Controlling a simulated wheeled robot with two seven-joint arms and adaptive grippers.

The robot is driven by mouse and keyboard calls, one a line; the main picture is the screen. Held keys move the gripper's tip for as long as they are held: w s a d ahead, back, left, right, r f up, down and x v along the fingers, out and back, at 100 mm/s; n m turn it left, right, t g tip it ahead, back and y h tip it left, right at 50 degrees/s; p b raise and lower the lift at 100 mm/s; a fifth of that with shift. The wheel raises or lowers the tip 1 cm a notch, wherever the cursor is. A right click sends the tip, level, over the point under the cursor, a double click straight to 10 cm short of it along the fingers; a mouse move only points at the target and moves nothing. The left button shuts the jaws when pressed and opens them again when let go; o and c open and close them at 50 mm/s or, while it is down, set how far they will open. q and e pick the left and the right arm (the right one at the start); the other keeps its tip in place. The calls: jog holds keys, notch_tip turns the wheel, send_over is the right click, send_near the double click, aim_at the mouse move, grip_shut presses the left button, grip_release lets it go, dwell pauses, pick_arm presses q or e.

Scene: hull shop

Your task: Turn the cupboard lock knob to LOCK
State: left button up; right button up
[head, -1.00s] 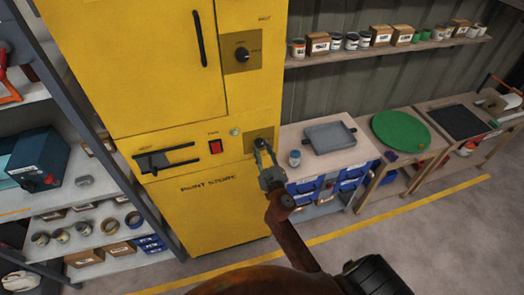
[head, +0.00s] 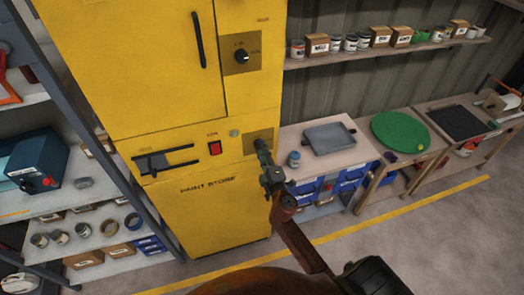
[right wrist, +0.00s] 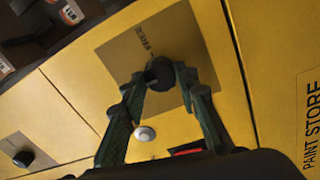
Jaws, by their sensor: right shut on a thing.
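The yellow cupboard (head: 150,70), marked PAINT STORE, stands at the left of the head view. My right gripper (head: 261,147) reaches a brown plate (head: 258,135) on its lower right front. In the right wrist view its two green fingers (right wrist: 161,80) are closed on a round dark knob (right wrist: 159,66) on that plate. A second dark knob (head: 241,56) sits on an upper plate with small labels, untouched. My left gripper is out of view.
A red switch (head: 214,148), a pale round button (head: 234,132) and a dark latch handle (head: 153,163) are on the cupboard front near my gripper. A bench with a grey tray (head: 329,138) and a small jar (head: 294,159) stands close on the right.

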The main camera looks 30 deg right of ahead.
dwell(0.5)
jog(key=o, duration=1.1)
jog(key=shift+a, duration=0.1)
jog(key=shift+o, duration=0.2)
jog(key=v, duration=1.2)
